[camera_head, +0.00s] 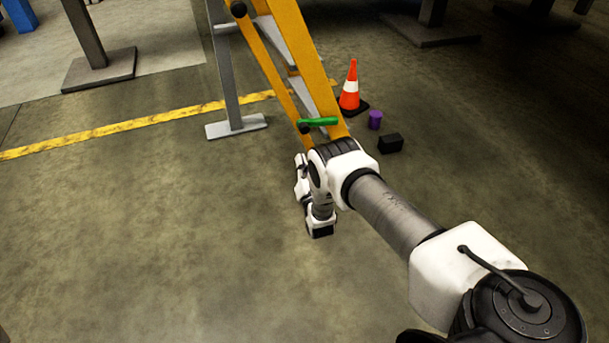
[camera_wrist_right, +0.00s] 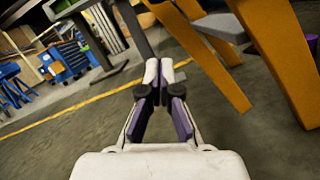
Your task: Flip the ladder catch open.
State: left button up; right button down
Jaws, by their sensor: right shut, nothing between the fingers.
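The ladder is yellow-orange (camera_head: 313,65) and stands at the top middle of the head view. The catch is a green bar (camera_head: 318,121) lying roughly level across the ladder's lower part, with a dark round pivot at its left end. My right arm reaches in from the lower right, its wrist just below the catch. The right gripper (camera_wrist_right: 158,72) is shut and empty, its fingertips together in the wrist view; its fingers cannot be made out in the head view. The ladder legs (camera_wrist_right: 284,55) rise right of the fingers; the catch does not show there. My left gripper is out of view.
An orange cone (camera_head: 350,85), a purple cylinder (camera_head: 375,119) and a black block (camera_head: 391,143) stand on the floor right of the ladder. A grey stand (camera_head: 236,126) is just left of it.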

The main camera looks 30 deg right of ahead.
pick_arm(q)
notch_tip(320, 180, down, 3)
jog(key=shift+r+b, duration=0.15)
jog(key=shift+b, duration=0.85)
pick_arm(e)
jog(key=w+d+r, duration=0.2)
jog(key=w+r, duration=0.1)
jog(key=r, duration=0.1)
jog(key=shift+d+r, duration=0.3)
jog(key=shift+r, duration=0.05)
jog(key=shift+w, duration=0.1)
notch_tip(320, 180, up, 13)
jog(key=m+g+h+p, duration=0.2)
jog(key=m+g+p, duration=0.2)
jog(key=m+p, duration=1.3)
send_over(307, 119)
jog(key=s+d, duration=0.4)
jog(key=s, duration=0.2)
pick_arm(q)
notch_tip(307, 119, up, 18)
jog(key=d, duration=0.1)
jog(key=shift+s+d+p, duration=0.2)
jog(key=shift+p, duration=0.2)
pick_arm(e)
jog(key=shift+s+d+r, duration=0.1)
jog(key=shift+d+r, duration=0.2)
jog(key=shift+d, duration=0.25)
